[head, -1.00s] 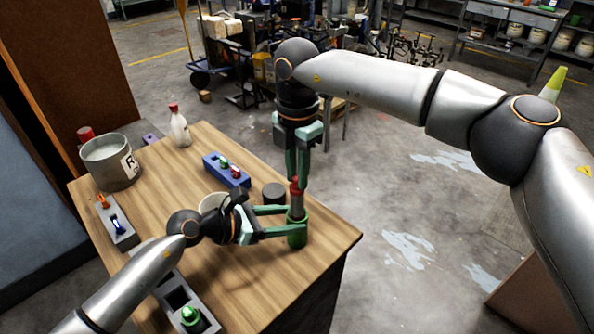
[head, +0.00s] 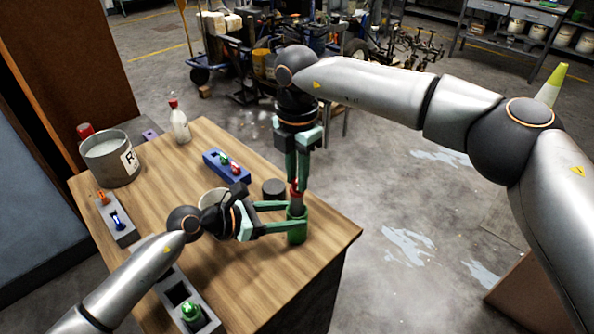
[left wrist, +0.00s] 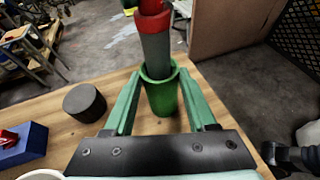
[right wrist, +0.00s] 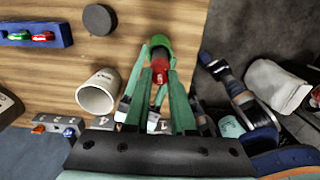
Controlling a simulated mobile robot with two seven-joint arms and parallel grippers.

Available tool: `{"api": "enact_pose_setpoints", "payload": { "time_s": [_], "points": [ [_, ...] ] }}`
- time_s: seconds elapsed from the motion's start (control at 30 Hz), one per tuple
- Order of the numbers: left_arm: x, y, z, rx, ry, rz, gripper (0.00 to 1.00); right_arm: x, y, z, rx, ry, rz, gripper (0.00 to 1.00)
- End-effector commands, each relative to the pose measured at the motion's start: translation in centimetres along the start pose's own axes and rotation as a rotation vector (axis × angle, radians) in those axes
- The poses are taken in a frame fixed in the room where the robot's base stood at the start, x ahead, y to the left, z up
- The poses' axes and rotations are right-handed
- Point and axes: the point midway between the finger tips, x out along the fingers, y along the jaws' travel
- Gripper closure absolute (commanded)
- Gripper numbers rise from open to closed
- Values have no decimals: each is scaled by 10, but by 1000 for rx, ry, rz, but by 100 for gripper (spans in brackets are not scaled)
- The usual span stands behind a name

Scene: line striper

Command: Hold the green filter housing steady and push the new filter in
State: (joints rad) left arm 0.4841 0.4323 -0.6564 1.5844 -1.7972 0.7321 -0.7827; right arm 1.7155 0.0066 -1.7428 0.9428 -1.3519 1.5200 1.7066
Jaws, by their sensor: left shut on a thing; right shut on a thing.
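The green filter housing (head: 297,232) stands upright near the table's right corner. It also shows in the left wrist view (left wrist: 162,96), its open top facing up. My left gripper (head: 288,218) is shut on the housing from the side. The new filter, a grey cylinder with a red cap (head: 297,195), stands upright with its lower end inside the housing's mouth. Its grey body (left wrist: 156,54) shows above the rim in the left wrist view. My right gripper (head: 298,182) points down and is shut on the red top of the filter. How deep the filter sits is hidden.
On the wooden table (head: 260,278) are a black puck (head: 273,189), a white cup (right wrist: 98,92) behind my left wrist, and a blue holder (head: 226,165). A grey bucket (head: 111,160), a bottle (head: 179,124) and grey holders (head: 118,219) stand farther left.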

Motion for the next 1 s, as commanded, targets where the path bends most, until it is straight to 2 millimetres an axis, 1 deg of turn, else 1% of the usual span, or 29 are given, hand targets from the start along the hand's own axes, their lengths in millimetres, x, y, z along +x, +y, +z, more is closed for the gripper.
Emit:
{"api": "enact_pose_setpoints", "payload": {
  "time_s": [0.5,1.0],
  "points": [
    [0,0,0,0,0,0,100,12,0,0,0,1,1,100],
    [0,0,0,0,0,0,100,13,0,0,0,0,1,100]
  ]
}}
